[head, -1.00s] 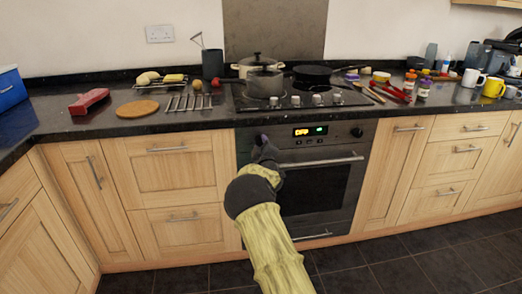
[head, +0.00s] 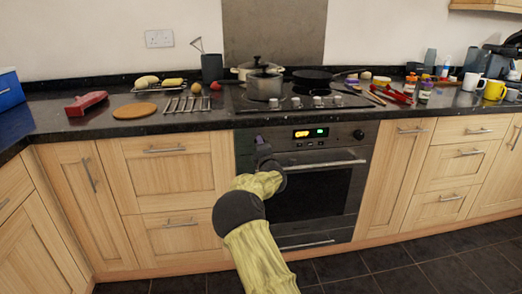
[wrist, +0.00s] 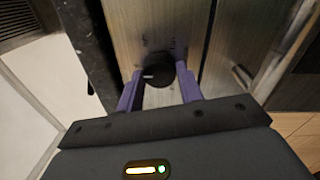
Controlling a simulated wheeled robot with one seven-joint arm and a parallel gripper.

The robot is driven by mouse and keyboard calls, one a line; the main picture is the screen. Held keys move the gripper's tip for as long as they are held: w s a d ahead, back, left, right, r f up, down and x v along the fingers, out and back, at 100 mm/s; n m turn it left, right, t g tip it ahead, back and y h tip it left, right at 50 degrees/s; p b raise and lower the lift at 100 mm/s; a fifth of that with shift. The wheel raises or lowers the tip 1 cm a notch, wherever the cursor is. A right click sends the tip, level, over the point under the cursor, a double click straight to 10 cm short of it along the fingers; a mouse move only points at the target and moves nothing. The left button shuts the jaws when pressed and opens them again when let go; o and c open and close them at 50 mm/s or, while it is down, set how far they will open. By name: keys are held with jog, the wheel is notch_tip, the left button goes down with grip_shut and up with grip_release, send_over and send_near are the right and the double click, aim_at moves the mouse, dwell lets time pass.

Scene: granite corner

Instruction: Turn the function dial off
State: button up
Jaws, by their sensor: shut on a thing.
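The black function dial (wrist: 160,72) shows in the wrist view on the oven's metal front panel, with a white pointer mark toward the left of the picture. My gripper (wrist: 160,86) has its two purple fingers on either side of the dial, shut on it. In the head view, my gripper (head: 261,140) is at the left end of the oven (head: 311,190) panel and hides this dial.
A second dial (head: 358,134) is at the right end of the panel. The oven handle (head: 325,164) runs across the door just below. Above, the black worktop (head: 65,125) holds the hob with pots (head: 263,85) and a pan (head: 312,76). The floor in front is clear.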

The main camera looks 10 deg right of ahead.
jog(key=shift+f, duration=0.1)
dwell(0.3)
jog(key=o, duration=1)
jog(key=shift+s, duration=0.15)
jog(key=s, duration=0.5)
jog(key=s+p, duration=0.1)
jog(key=s, duration=0.5)
jog(key=s+f+p, duration=0.1)
jog(key=s, duration=0.5)
jog(key=shift+d, duration=0.25)
